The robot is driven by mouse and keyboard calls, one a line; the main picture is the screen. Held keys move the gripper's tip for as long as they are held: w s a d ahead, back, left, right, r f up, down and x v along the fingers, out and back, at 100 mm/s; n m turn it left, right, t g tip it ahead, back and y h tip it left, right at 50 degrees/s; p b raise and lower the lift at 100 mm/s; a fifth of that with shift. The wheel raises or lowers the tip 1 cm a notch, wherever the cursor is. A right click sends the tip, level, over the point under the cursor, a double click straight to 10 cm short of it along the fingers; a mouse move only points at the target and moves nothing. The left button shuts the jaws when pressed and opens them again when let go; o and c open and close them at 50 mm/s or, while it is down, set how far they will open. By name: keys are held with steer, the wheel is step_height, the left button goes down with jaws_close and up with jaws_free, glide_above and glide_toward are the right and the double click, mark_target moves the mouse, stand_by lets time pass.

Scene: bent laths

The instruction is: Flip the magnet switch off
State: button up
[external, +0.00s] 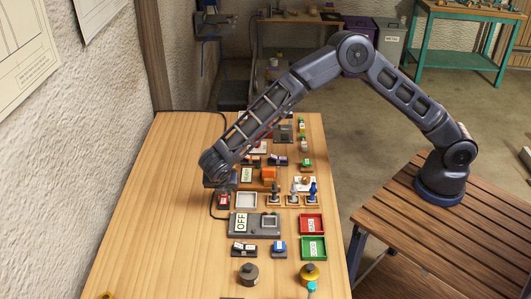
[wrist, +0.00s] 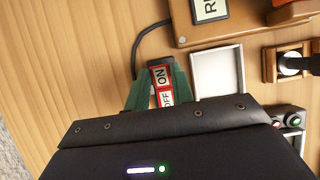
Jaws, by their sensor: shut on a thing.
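The switch (wrist: 161,84) is a small block with a red face marked ON and OFF, seen between my fingers in the wrist view. It also shows in the external view, as a small red block (external: 223,202) just below my gripper. A dark cable runs from it. My gripper (wrist: 157,72) has green fingers, one on each side of the switch, shut on it. In the external view my gripper (external: 219,186) is low over the left side of the table's devices. The fingers and gripper body hide the sides and lower part of the switch.
A white square tray (wrist: 217,72) lies right of the switch. A brown box with a sign (wrist: 210,9) stands beyond. A grey box with an OFF sign (external: 241,223), a red tray (external: 312,224) and a green tray (external: 313,247) are nearer the camera. The table's left side is clear.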

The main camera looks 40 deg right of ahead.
steer(key=o, duration=1)
steer(key=v, duration=1)
steer(key=shift+s+a+r, duration=0.15)
steer(key=shift+r, duration=0.2)
